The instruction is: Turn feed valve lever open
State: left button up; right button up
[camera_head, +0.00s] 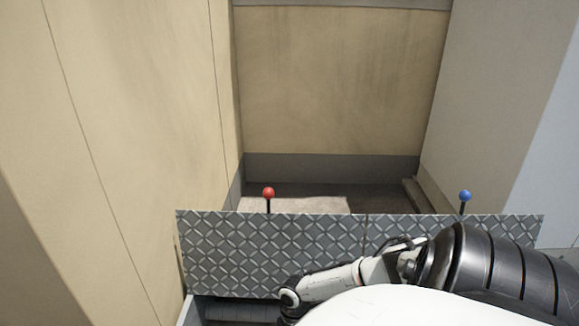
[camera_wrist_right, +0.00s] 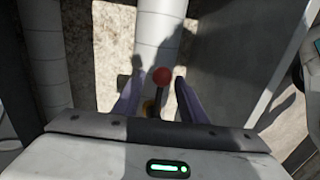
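A lever with a red ball knob (camera_head: 268,193) stands above the top edge of a diamond-patterned metal panel, at its left. A second lever with a blue ball knob (camera_head: 464,196) stands at the panel's right. The frames do not label which is the feed valve. In the right wrist view, my right gripper (camera_wrist_right: 160,88) is open, with its fingers on either side of the dark stem below the red knob (camera_wrist_right: 161,75). I cannot tell whether they touch it. The gripper's fingers are hidden in the head view. My left gripper is not in view.
The patterned panel (camera_head: 270,250) stands between me and the levers. Tan walls (camera_head: 340,80) close in the left and back, and a grey wall (camera_head: 500,90) the right. White pipes (camera_wrist_right: 157,40) run behind the red knob in the wrist view.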

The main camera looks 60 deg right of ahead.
jog(key=shift+w+a+r, duration=0.1)
jog(key=shift+w+a, duration=0.1)
jog(key=shift+w, duration=0.15)
jog(key=shift+r, duration=0.15)
pick_arm(q)
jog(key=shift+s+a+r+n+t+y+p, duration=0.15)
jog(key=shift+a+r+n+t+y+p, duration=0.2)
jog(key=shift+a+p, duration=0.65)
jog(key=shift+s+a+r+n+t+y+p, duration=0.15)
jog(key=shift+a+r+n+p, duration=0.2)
jog(key=shift+p, duration=1.1)
pick_arm(e)
notch_tip(320, 180, up, 10)
jog(key=d, duration=0.1)
jog(key=shift+w+d, duration=0.4)
jog(key=shift+w, duration=0.05)
